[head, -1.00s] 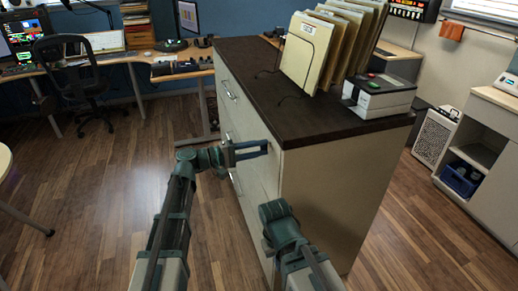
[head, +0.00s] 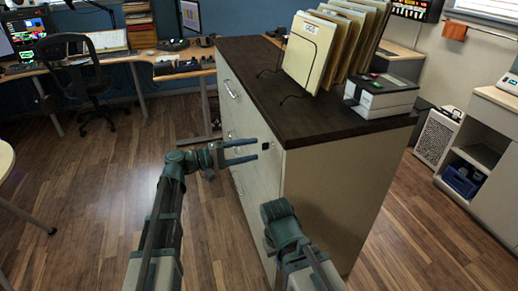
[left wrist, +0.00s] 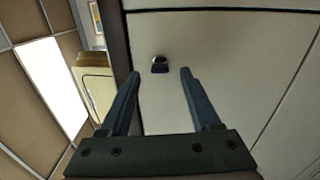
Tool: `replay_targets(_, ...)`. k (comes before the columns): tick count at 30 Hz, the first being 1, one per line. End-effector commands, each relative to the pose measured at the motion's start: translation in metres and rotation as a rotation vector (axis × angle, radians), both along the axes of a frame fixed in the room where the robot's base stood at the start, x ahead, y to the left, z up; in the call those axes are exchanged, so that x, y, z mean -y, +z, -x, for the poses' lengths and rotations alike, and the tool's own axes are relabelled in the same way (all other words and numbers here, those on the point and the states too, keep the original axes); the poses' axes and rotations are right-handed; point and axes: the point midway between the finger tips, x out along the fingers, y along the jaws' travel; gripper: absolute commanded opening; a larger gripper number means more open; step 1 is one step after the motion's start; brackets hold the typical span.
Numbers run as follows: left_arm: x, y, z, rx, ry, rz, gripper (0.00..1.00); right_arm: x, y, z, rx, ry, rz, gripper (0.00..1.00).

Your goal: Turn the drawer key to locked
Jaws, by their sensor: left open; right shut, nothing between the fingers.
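The drawer key (head: 266,146) shows as a small dark piece high on the cabinet's drawer front, near the corner. In the left wrist view the key (left wrist: 160,64) is a small dark knob-like piece on the pale panel; which way it is turned is too small to tell. My left gripper (head: 257,150) is open and empty, its fingers pointing at the key and apart from it. In the left wrist view the key appears beyond the fingertips, between their lines. My right gripper (head: 268,245) is low beside the cabinet, largely hidden by its own arm.
The cabinet (head: 335,200) has a dark top with a file rack of folders (head: 315,50) and a grey-white box (head: 380,96). Drawer handles (head: 231,90) stick out from its front. Wooden floor (head: 100,180) is clear on the left.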

Motion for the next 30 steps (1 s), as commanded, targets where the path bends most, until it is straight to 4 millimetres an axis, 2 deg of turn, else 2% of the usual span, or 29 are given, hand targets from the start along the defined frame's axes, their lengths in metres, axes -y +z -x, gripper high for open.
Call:
replay_targets(1,-0.013,0.0,0.004,0.0,0.005,0.0,0.64,0.0,0.0,0.0,0.0,0.0,0.0,0.0)
replay_targets(6,-0.048,0.0,0.015,0.0,0.004,0.0,0.64,0.0,0.0,0.0,0.0,0.0,0.0,0.0)
replay_targets(13,-0.081,0.0,0.026,0.0,0.002,0.0,0.64,0.0,0.0,0.0,0.0,0.0,0.0,0.0)
replay_targets(20,-0.094,0.0,0.031,0.0,0.0,-0.001,0.64,0.0,0.0,0.0,0.0,0.0,0.0,0.0)
replay_targets(30,-0.092,-0.002,0.032,-0.002,-0.004,-0.007,0.64,0.0,0.0,0.0,0.0,0.0,0.0,0.0)
